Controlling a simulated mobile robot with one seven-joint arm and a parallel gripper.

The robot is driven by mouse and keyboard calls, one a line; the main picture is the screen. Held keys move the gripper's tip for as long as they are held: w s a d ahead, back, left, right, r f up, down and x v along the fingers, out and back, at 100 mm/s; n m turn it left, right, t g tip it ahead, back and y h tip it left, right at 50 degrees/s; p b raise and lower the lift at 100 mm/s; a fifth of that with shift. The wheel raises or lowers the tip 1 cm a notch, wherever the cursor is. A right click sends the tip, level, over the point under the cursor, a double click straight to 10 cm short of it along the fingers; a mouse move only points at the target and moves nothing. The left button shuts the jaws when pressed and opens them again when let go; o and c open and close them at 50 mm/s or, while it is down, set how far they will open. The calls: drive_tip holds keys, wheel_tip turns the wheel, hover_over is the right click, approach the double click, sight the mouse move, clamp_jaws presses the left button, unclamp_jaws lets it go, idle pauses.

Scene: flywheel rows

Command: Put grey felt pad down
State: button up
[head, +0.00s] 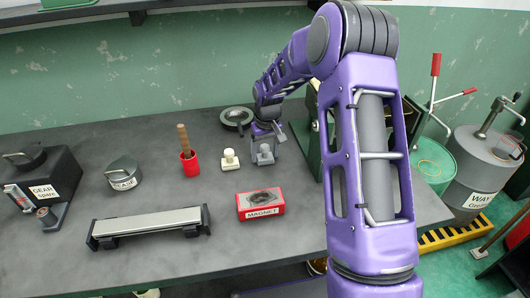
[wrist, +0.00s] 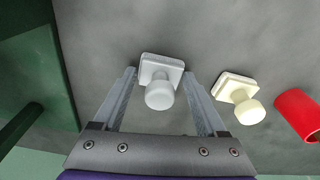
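The grey felt pad (head: 265,156) is a square base with a round knob on top. It stands upright on the dark grey bench, beside a similar cream pad (head: 230,160). My gripper (head: 268,140) is right at the grey pad, on its far side in the head view. In the wrist view the fingers of my gripper (wrist: 160,73) are spread, with the grey pad (wrist: 160,62) between them. A gap shows between each finger and the knob, so the gripper is open. The cream pad (wrist: 238,88) lies just right of the right finger.
A red cup (head: 190,164) with a wooden handle stands left of the pads. A red magnet box (head: 261,203) lies in front. A dark round dish (head: 236,117) is behind. A green stand (head: 312,140) rises close on the right. Bare bench lies around the front.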

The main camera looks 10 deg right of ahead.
sight(267, 151)
drive_tip(key=o, duration=0.3)
drive_tip(key=r, duration=0.4)
drive_tip(key=s+r, duration=0.1)
drive_tip(key=r, duration=0.3)
drive_tip(key=r+p, duration=0.1)
drive_tip(key=r, duration=0.3)
drive_tip(key=shift+s+d+r, duration=0.1)
drive_tip(key=shift+s+r, duration=0.05)
drive_tip(key=shift+s, duration=0.1)
